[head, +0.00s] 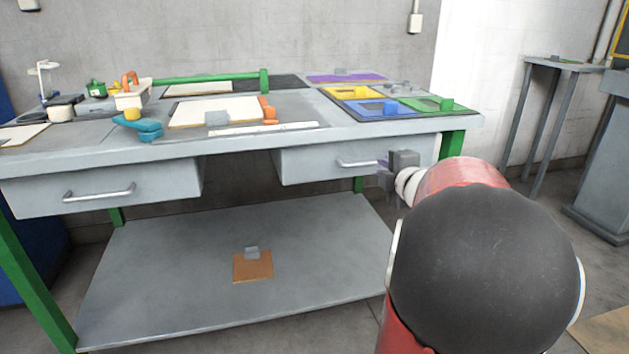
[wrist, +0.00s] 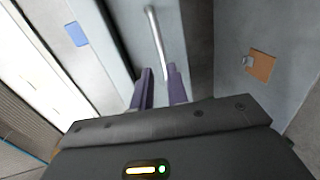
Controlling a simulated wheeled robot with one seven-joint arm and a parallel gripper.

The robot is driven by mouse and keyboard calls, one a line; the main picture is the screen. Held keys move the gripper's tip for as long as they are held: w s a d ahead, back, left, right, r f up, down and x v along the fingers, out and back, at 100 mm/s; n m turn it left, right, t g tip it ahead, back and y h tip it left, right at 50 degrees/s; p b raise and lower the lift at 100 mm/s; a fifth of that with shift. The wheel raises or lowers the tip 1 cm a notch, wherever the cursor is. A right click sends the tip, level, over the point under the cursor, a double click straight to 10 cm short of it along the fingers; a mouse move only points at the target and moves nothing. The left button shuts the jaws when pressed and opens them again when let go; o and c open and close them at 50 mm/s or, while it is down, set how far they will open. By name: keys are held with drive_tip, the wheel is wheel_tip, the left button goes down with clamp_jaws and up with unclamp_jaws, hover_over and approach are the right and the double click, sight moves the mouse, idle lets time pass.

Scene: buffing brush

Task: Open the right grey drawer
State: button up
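The right grey drawer (head: 315,165) hangs under the right part of the workbench and looks shut. Its metal bar handle (head: 357,163) is on the front. My gripper (head: 383,172) is at the right end of this handle. In the wrist view, the two purple fingers of my gripper (wrist: 161,84) point at the drawer front (wrist: 188,60). The handle (wrist: 156,40) runs down to between the fingertips, with a narrow gap showing beside it. The fingers look open, and I see no firm grip. Part of the drawer's right end is hidden behind my arm in the head view.
The grey workbench (head: 240,137) carries tools, trays and coloured frames. A left drawer (head: 110,190) with its own handle hangs on the other side. A lower shelf (head: 190,265) holds a brown square piece (head: 253,267). A small side table (head: 565,64) stands at the right.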

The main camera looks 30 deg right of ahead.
sight(372, 164)
drive_tip(key=shift+n, duration=0.3)
drive_tip(key=x, duration=0.7)
drive_tip(key=shift+w+f, duration=0.2)
drive_tip(key=shift+w, duration=0.15)
clamp_jaws()
